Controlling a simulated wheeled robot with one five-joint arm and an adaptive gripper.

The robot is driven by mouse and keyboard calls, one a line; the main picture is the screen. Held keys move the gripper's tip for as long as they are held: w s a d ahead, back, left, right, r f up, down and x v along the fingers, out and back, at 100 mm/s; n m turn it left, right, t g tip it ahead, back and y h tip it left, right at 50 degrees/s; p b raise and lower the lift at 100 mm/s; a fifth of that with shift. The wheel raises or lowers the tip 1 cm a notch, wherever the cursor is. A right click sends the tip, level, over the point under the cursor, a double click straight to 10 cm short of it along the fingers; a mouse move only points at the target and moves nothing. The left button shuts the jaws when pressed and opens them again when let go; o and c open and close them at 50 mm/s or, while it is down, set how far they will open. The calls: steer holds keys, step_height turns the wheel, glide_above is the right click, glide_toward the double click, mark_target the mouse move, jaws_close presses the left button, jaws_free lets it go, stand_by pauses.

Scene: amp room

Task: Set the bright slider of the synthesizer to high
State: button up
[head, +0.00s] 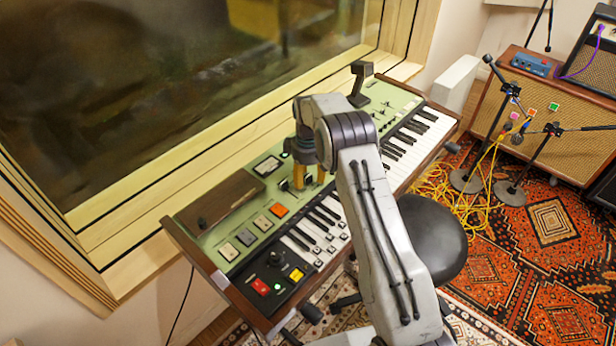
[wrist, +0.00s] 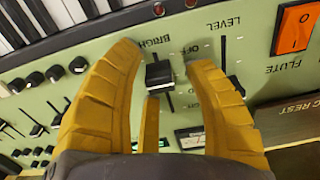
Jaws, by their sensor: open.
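The synthesizer (head: 235,232) has a green panel above its keys and stands below the window. My gripper (head: 309,183) points down at this panel, its yellow fingers hiding the slider in the head view. In the wrist view, my open gripper (wrist: 165,60) has its fingers on either side of the black cap of the bright slider (wrist: 160,73). The cap sits partway along its slot, with slot showing at both ends. The "BRIGHT" lettering is partly covered by a finger. I cannot tell whether a finger touches the cap.
The level slider (wrist: 236,86) is close beside the right finger. An orange flute switch (wrist: 295,28) lies farther right. Several knobs (wrist: 55,73) and sliders are at left. A black stool (head: 435,235) stands before the keys. Yellow cables (head: 440,190) lie on the floor at right.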

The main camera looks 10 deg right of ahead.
steer(key=shift+o, duration=0.2)
steer(key=shift+f, duration=0.1)
jaws_close()
stand_by(0.4)
